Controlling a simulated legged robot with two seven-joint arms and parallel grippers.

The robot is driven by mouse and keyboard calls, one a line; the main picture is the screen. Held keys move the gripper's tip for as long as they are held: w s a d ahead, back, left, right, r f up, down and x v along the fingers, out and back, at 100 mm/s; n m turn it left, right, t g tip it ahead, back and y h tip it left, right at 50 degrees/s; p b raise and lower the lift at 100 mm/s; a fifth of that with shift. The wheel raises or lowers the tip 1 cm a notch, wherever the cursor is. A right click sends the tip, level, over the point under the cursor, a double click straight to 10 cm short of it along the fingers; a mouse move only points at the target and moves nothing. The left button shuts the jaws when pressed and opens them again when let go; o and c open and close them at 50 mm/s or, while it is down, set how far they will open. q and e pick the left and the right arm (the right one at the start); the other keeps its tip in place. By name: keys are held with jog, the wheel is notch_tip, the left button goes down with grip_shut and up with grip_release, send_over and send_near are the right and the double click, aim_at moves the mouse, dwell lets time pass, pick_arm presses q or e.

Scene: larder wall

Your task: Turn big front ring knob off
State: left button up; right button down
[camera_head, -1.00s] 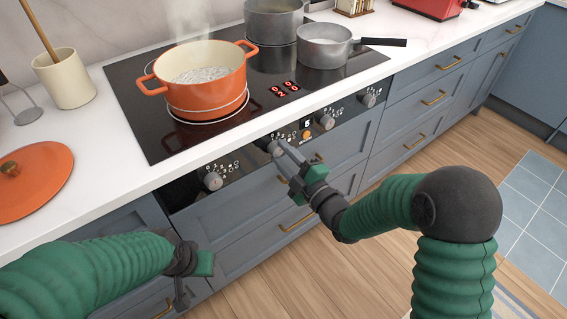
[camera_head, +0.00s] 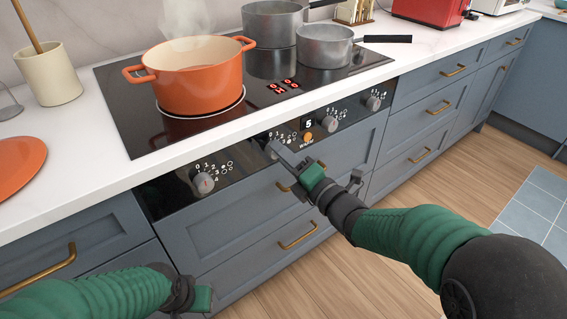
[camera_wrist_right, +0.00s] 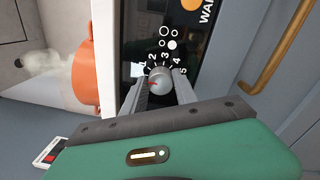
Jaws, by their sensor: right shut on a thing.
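The grey knob (camera_head: 273,149) is the second from the left on the black control panel (camera_head: 240,158), with printed numbers and a four-circle ring diagram beside it. In the right wrist view the knob (camera_wrist_right: 160,80) sits between my right gripper's fingers, and a small red mark shows on its left part. One circle of its diagram is filled white. My right gripper (camera_head: 279,151) is shut on this knob. The orange pot (camera_head: 198,75) steams faintly on the front ring of the black hob (camera_head: 130,115). My left gripper (camera_head: 196,299) is low in front of the drawers; its jaws are unclear.
Other knobs (camera_head: 204,183) (camera_head: 329,123) (camera_head: 374,103) line the panel, with an orange button (camera_head: 308,138). Red digits (camera_head: 283,86) glow on the hob. Two grey pans (camera_head: 325,47) (camera_head: 273,25) stand on it. Brass handles (camera_head: 297,236) stick out from the drawers.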

jog(key=shift+n, duration=0.4)
jog(key=shift+b, duration=0.3)
jog(key=c, duration=1)
grip_release()
jog(key=shift+a+f, duration=0.1)
jog(key=shift+o, duration=0.2)
